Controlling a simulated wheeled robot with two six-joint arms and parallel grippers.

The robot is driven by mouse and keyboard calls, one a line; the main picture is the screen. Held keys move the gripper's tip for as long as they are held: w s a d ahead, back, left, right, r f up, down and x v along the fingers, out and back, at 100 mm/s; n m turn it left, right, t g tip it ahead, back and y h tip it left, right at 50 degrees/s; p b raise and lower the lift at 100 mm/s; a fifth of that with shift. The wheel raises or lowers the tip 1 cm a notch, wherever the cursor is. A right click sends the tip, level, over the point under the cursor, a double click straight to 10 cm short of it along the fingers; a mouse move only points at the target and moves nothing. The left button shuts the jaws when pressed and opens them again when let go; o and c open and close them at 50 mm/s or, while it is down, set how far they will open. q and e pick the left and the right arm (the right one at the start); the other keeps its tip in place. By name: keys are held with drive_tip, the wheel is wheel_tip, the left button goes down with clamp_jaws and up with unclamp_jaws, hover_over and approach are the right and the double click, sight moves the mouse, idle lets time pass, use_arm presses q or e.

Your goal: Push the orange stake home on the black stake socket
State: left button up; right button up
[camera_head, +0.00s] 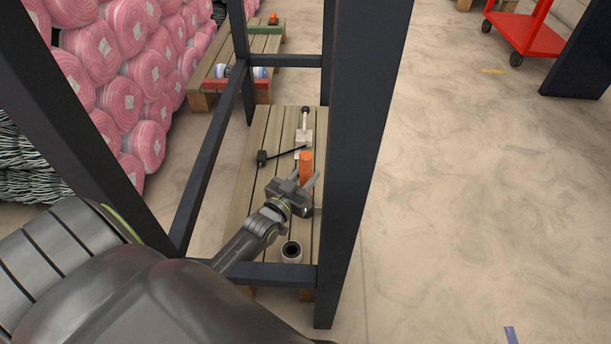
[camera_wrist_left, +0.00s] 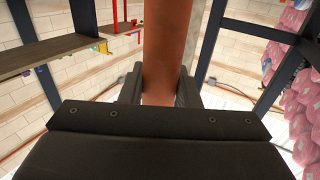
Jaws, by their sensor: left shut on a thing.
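The orange stake (camera_head: 306,165) stands about upright above the slatted wooden bench in the head view. My left gripper (camera_head: 306,181) is shut on it, with its upper part rising above the fingers. In the left wrist view the stake (camera_wrist_left: 167,45) runs from the top edge down between the two dark fingers (camera_wrist_left: 160,88). Its lower end is hidden by the gripper. I cannot make out the black stake socket; the area below the gripper is covered. My right gripper is not in view.
The slatted bench (camera_head: 256,190) stands inside a dark metal frame (camera_head: 357,150). Pink rolls (camera_head: 130,95) are stacked left.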

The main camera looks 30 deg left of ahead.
use_arm(q)
drive_tip(key=o, duration=1.2)
drive_tip(key=s+p, duration=0.1)
drive_tip(key=s, duration=0.4)
drive_tip(key=s+p, duration=0.1)
drive_tip(key=s, duration=0.5)
drive_tip(key=s+p, duration=0.2)
drive_tip(key=s, duration=0.4)
drive_tip(key=shift+s+d, duration=0.2)
drive_tip(key=shift+d, duration=0.05)
